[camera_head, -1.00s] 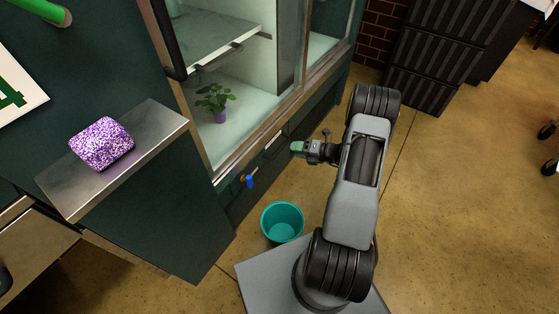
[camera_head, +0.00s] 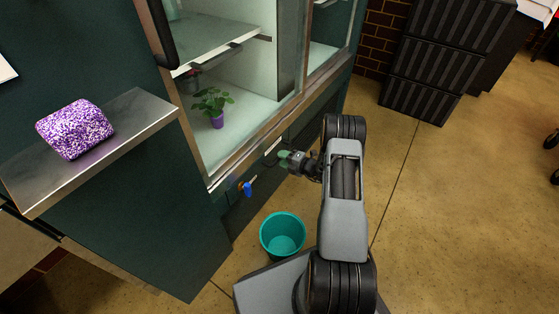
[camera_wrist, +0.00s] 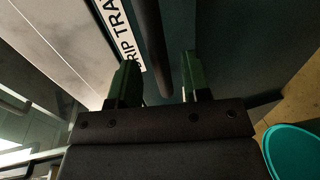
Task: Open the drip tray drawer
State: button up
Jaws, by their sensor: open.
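The drip tray drawer (camera_wrist: 228,40) is a dark front low on the glass-fronted cabinet, with a white label (camera_wrist: 122,36) reading "DRIP TRA…". A dark bar handle (camera_wrist: 150,40) runs along it in the wrist view. My gripper (camera_wrist: 160,78) is open, with its two green fingers apart and the end of the handle appearing between them. I cannot tell whether a finger touches it. In the head view my gripper (camera_head: 284,158) is at the cabinet's lower front, beside the white label (camera_head: 272,149), and hides part of the drawer. The drawer looks shut.
A blue-handled tap (camera_head: 247,189) sticks out left of my gripper. A teal bucket (camera_head: 283,236) stands on the floor below. A potted plant (camera_head: 214,105) is inside the cabinet. A purple speckled block (camera_head: 75,128) lies on a metal shelf (camera_head: 125,128).

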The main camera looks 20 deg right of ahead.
jog(key=shift+b+x, duration=0.3)
jog(key=shift+x, duration=0.95)
jog(key=shift+c, duration=0.3)
grip_shut()
